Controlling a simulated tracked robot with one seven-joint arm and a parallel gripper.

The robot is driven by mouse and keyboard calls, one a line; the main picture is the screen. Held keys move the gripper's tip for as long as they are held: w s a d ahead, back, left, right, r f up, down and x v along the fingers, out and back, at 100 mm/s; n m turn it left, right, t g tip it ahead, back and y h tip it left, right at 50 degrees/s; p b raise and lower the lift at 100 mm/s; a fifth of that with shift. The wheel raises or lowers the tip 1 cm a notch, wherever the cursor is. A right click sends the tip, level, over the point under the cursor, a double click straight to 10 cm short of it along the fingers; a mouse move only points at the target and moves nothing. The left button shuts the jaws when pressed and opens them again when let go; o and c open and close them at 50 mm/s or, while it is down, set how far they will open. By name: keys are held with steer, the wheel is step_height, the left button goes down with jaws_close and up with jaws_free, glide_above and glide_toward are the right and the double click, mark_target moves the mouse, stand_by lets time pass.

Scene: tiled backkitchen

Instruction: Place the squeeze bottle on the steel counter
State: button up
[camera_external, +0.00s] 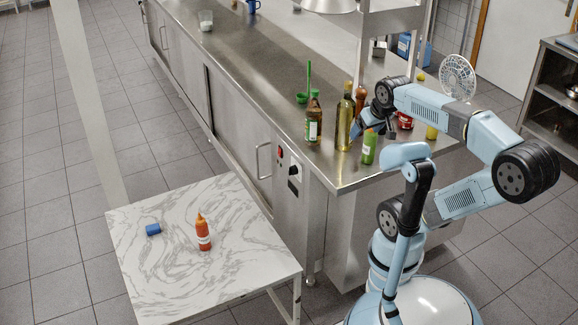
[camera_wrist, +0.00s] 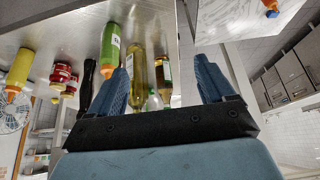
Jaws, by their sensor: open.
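A red-orange squeeze bottle (camera_external: 203,233) with a pale label stands upright on the small marble-topped table (camera_external: 160,270). A green squeeze bottle (camera_external: 369,148) stands on the steel counter (camera_external: 232,72), near its front corner. A yellow squeeze bottle (camera_external: 432,130) is on the counter farther right. My gripper (camera_external: 381,128) is above the counter, close to the green bottle, far from the red-orange one. In the wrist view my gripper (camera_wrist: 163,65) is open with nothing held. That view appears upside down; the green bottle (camera_wrist: 111,48) shows beside the left finger.
A dark sauce bottle (camera_external: 313,118), an oil bottle (camera_external: 344,117), a pepper mill (camera_external: 360,100) and red jars (camera_external: 405,120) crowd the counter's near end. A blue cylinder (camera_external: 153,229) lies on the marble table. The counter's middle stretch is clear.

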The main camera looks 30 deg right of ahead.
stand_by(0.3)
steer(key=w+a+f+n+g+h, duration=0.2)
steer(key=w+a+f+n, duration=0.15)
steer(key=w, duration=0.45)
steer(key=w+a+f+n+g+h, duration=0.2)
steer(key=w+a+f+n, duration=0.15)
steer(key=w, duration=0.45)
steer(key=w+a+f+n+t+h, duration=0.1)
steer(key=w+a+f+n+h, duration=0.1)
steer(key=w+a+f+n, duration=0.35)
steer(key=w+a+f+n+t+h, duration=0.1)
steer(key=w+a+f+n+h, duration=0.2)
steer(key=a+f, duration=0.45)
steer(key=n+t+y, duration=0.5)
steer(key=n+t, duration=0.9)
steer(key=n, duration=0.4)
glide_toward(204, 232)
steer(key=x, duration=0.8)
steer(key=shift+w+d, duration=0.1)
steer(key=shift+w, duration=0.3)
steer(key=shift+a+x, duration=0.15)
steer(key=shift+x, duration=1.2)
steer(key=shift+a+x, duration=0.2)
steer(key=shift+x, duration=1.15)
steer(key=shift+w, duration=0.1)
